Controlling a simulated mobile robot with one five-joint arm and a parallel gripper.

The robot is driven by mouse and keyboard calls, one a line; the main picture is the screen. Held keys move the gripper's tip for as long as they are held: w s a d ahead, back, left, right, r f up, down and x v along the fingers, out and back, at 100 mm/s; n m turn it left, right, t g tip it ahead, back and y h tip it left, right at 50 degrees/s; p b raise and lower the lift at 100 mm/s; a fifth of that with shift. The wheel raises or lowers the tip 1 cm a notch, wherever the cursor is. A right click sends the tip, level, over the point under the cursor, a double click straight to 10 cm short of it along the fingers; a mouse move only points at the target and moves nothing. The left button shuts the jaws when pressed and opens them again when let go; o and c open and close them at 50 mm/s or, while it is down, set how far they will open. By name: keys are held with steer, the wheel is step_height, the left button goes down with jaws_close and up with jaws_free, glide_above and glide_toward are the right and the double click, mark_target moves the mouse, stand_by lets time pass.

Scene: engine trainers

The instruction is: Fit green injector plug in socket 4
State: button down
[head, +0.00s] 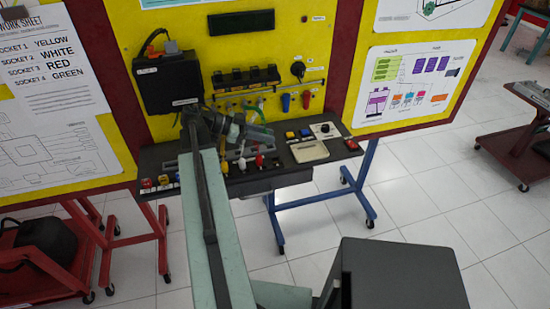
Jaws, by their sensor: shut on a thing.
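My gripper (268,137) is in front of the panel's lower edge, above the bench, at the end of my arm. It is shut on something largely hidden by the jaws. A green wire (261,106) runs down to it, and no other green plug shows, so it appears to be the green injector plug. A yellow plug (197,168), a white plug (242,164) and a red plug (260,160) show along the grey rail (232,153) on the bench. Socket 4 cannot be made out; my gripper and arm cover part of the rail.
The yellow panel (340,25) carries a black box (168,82), black coils (246,76) and blue and red fittings (286,102). The dark bench (337,150) has coloured buttons and a beige tray (309,151). A worksheet (45,70) lists socket 4 as green.

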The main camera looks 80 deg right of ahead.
steer(key=s+f+b, duration=0.1)
steer(key=f+b, duration=0.1)
steer(key=f, duration=0.1)
steer(key=s+d+f+b, duration=0.1)
steer(key=f+b, duration=0.1)
steer(key=f, duration=0.1)
steer(key=s+d+f+b, duration=0.1)
steer(key=f+b, duration=0.2)
steer(key=shift+s, duration=0.2)
steer(key=shift+f+b, duration=0.6)
steer(key=shift+b, duration=0.05)
stand_by(0.8)
steer(key=c, duration=1.5)
jaws_free()
steer(key=shift+r+p+v, duration=0.25)
steer(key=shift+p+v, duration=0.55)
steer(key=shift+v, duration=0.4)
steer(key=shift+p+v, duration=0.6)
steer(key=shift+v, duration=0.65)
steer(key=shift+s+r, duration=0.1)
